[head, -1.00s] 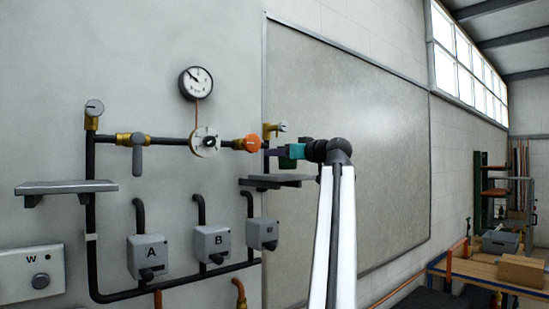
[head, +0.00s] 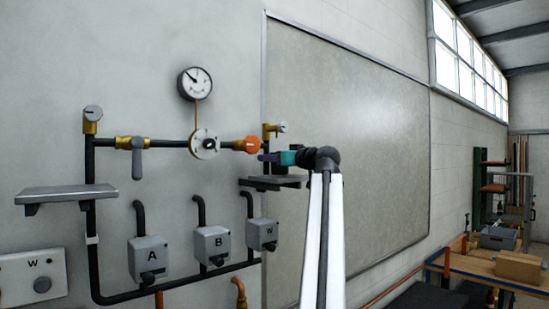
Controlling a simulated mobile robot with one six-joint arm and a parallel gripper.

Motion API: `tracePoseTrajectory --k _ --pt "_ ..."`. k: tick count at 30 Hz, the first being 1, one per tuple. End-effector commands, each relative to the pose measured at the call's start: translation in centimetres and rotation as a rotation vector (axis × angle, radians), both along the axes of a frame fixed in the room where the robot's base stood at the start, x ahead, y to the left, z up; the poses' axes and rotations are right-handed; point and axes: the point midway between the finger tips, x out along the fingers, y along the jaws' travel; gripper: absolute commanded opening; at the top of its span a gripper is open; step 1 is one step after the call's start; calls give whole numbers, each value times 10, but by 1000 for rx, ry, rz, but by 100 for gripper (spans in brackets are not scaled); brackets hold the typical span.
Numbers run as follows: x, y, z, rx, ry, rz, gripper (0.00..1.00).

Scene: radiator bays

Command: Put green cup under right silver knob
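The right silver knob (head: 282,127) sits on a brass fitting (head: 267,131) at the top of the right pipe. A small dark shelf (head: 262,184) is on the wall below it. My gripper (head: 263,157) is between the knob and this shelf, in front of the right pipe, pointing left. I cannot make out a green cup now; it may be hidden by the gripper or arm. The fingers are too small to tell open from shut. The left silver knob (head: 92,113) tops the left pipe above a grey shelf (head: 66,194).
An orange knob (head: 252,144) is close left of my gripper. A white flange valve (head: 204,144), a grey lever (head: 137,160) and a gauge (head: 195,84) are farther left. Grey boxes (head: 210,243) hang below. A workbench (head: 490,272) stands at the right.

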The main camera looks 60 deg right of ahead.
Motion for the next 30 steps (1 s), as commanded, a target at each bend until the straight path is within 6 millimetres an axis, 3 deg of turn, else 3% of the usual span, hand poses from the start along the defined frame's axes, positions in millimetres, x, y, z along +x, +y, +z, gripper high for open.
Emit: tracePoseTrajectory --k 10,11,14,30 --pt "1 0 -4 0 0 1 30" --pt "1 0 -3 0 0 1 55" --pt "1 0 -3 0 0 1 71" --pt "-3 2 -1 0 0 0 71"
